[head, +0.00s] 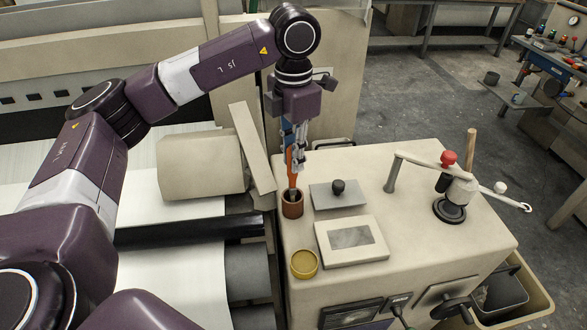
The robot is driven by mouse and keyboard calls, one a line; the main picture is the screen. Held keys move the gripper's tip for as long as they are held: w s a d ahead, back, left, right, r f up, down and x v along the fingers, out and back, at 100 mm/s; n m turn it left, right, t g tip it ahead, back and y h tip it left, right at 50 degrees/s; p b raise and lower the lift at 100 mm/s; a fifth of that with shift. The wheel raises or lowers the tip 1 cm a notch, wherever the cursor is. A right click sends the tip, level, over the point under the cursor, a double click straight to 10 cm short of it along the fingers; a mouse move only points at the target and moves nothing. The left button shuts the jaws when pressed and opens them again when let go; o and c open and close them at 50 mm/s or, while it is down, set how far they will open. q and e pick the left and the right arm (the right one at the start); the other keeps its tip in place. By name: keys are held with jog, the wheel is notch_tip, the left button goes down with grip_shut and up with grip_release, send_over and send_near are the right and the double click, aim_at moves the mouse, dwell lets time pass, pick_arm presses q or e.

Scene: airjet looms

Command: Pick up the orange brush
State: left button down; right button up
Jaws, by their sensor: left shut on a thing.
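An orange brush (291,172) stands upright in the head view, its lower end inside a small brown cup (292,209) at the left edge of the cream machine top. My left gripper (293,165) points down from above and is shut on the brush's orange handle. The brush's lower tip is hidden by the cup wall. My right gripper does not show.
A grey plate with a black knob (338,192), a cream framed panel (351,241) and a yellow round dish (304,264) lie near the cup. A lever with a red knob (448,158) stands to the right. The loom with white fabric (165,225) is at left.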

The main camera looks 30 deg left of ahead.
pick_arm(q)
notch_tip(320, 180, up, 16)
jog(key=shift+r, duration=0.25)
jog(key=shift+f, duration=0.15)
dwell(2.5)
